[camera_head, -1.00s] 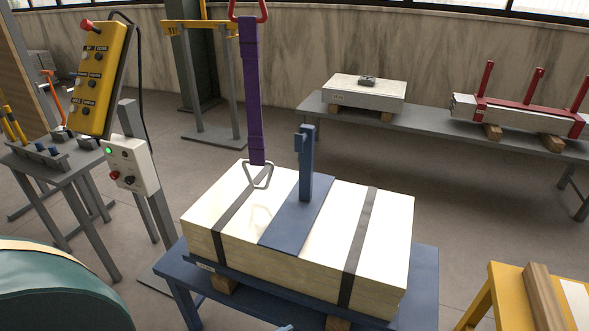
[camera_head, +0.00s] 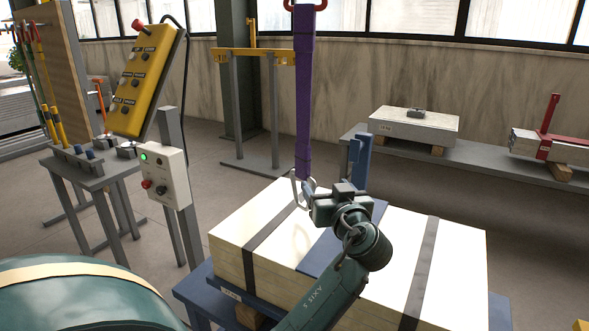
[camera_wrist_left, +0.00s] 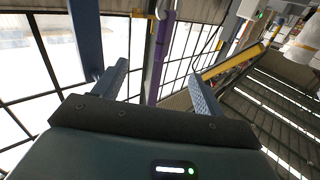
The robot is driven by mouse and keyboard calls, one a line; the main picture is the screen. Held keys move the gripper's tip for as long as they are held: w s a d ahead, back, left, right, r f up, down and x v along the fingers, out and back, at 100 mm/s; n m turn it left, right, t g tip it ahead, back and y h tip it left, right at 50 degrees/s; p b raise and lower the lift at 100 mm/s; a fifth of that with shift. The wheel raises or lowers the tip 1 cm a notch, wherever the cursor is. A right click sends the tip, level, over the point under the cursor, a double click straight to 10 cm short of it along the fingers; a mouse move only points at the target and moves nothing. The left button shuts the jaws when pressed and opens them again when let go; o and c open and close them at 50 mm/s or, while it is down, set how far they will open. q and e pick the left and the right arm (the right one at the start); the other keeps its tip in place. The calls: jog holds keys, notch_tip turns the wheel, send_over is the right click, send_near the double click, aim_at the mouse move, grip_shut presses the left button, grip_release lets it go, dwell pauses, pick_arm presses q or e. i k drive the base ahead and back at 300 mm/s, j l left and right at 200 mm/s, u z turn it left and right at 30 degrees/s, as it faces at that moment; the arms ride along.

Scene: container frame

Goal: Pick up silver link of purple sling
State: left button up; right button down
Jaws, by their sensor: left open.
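The purple sling (camera_head: 304,90) hangs vertically over the crate. Its silver link (camera_head: 294,188) is at its lower end, partly hidden by my left gripper (camera_head: 308,187). The gripper is open, with its fingertips at or very near the link; I cannot tell whether they touch. In the left wrist view the two fingers stand apart (camera_wrist_left: 158,72), and the purple sling (camera_wrist_left: 161,55) shows between them, farther off. The link is not clear in that view.
The pale crate (camera_head: 262,213) with dark straps rests on a blue table. A blue upright post (camera_head: 359,160) stands just right of the gripper, also at left in the wrist view (camera_wrist_left: 87,38). A yellow control pendant (camera_head: 146,82) and grey switch box (camera_head: 163,174) stand at left.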

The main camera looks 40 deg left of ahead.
aim_at(303, 152)
jog(key=i+j, duration=0.15)
jog(key=j, duration=0.25)
jog(key=i+j, duration=0.15)
jog(key=j, duration=0.2)
jog(key=i+j, duration=0.15)
jog(key=j, duration=0.25)
jog(key=z, duration=0.05)
